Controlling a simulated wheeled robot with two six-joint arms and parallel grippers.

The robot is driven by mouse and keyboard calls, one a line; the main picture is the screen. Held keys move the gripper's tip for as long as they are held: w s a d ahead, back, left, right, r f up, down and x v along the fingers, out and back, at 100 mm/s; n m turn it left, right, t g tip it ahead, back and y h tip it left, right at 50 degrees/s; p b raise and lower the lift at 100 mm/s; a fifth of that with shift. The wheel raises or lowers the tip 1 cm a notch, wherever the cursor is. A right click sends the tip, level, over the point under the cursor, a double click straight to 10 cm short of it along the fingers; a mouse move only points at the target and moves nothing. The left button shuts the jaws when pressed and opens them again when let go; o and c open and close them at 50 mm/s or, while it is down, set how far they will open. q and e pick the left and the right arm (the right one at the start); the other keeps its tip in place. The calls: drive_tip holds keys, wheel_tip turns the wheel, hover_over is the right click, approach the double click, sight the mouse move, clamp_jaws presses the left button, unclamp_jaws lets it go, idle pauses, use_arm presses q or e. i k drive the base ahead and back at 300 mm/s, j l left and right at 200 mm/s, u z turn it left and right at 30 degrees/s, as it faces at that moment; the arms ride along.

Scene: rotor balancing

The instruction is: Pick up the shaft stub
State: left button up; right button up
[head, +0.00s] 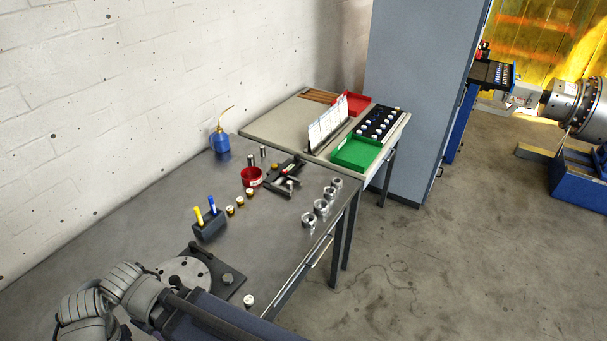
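Small upright metal cylinders stand on the grey metal workbench (150,220). One metal cylinder (263,152) and another (250,160) are near its back, behind a red cup (251,177). A third metal cylinder (290,187) stands at a dark fixture (283,176). I cannot tell which of these is the shaft stub. Grey arm links of mine cover the bottom left, over the bench's near end. No gripper fingers of either hand can be made out.
Several metal rings (321,207) line the bench's right edge. A pen holder (210,226), blue oil can (219,141) and round plate (184,274) are also there. A beige table (275,125) with a green tray (357,152) adjoins.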

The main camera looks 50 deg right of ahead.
sight(290, 184)
drive_tip(key=i+l, duration=0.1)
drive_tip(key=l, duration=1.3)
drive_tip(key=i+l, duration=0.15)
drive_tip(key=l, duration=0.55)
drive_tip(key=i+l, duration=0.1)
drive_tip(key=l, duration=0.6)
